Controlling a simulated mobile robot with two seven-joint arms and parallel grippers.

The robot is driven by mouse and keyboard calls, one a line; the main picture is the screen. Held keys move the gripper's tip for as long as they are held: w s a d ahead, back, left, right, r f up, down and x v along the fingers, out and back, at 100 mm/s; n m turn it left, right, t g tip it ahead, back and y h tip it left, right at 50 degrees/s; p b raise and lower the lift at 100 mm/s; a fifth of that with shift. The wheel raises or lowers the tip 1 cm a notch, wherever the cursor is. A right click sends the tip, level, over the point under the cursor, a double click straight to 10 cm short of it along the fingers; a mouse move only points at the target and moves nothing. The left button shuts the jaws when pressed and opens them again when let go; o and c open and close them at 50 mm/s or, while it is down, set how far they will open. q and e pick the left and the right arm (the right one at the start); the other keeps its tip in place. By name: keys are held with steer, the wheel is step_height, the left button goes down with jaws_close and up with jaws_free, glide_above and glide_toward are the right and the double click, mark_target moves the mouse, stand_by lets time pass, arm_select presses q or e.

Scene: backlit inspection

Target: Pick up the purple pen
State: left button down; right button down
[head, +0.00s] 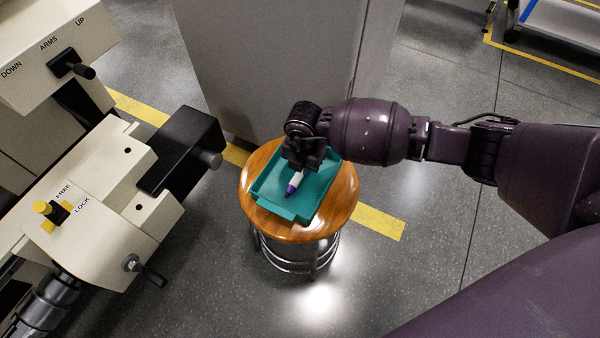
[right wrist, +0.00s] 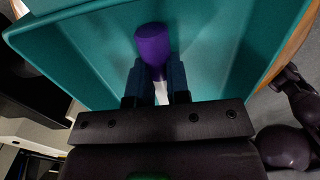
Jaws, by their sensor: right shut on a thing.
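The purple pen (head: 293,184) has a white body and a purple end, and lies in the teal tray (head: 316,203) on a round wooden stool. My right gripper (head: 301,166) reaches down over the tray and covers part of the pen. In the right wrist view, the pen's purple end (right wrist: 152,45) sticks out past the fingers, and its white body is between the two fingertips of the gripper (right wrist: 157,88), which is shut on it. I cannot tell whether the pen touches the tray floor. My left gripper is not in view.
The round wooden stool (head: 344,203) stands on a grey floor with yellow tape. A cream machine (head: 80,220) with a black block and levers stands close on the left. A grey cabinet (head: 270,70) stands behind the stool. Floor right of the stool is open.

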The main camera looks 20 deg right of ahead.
steer(key=c, duration=1.7)
jaws_free()
steer(key=shift+c, duration=0.2)
steer(key=shift+r, duration=0.45)
steer(key=r+p, duration=0.1)
steer(key=r, duration=0.2)
steer(key=r+p, duration=0.2)
steer(key=r, duration=0.1)
steer(key=r+p, duration=0.1)
steer(key=r, duration=0.3)
steer(key=shift+w, duration=0.25)
arm_select(q)
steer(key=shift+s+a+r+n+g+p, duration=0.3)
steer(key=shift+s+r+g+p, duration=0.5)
steer(key=shift+p, duration=1.05)
arm_select(e)
steer(key=shift+s+r, duration=0.15)
steer(key=shift+r, duration=2.1)
steer(key=shift+s+r, duration=0.1)
steer(key=shift+r, duration=2.15)
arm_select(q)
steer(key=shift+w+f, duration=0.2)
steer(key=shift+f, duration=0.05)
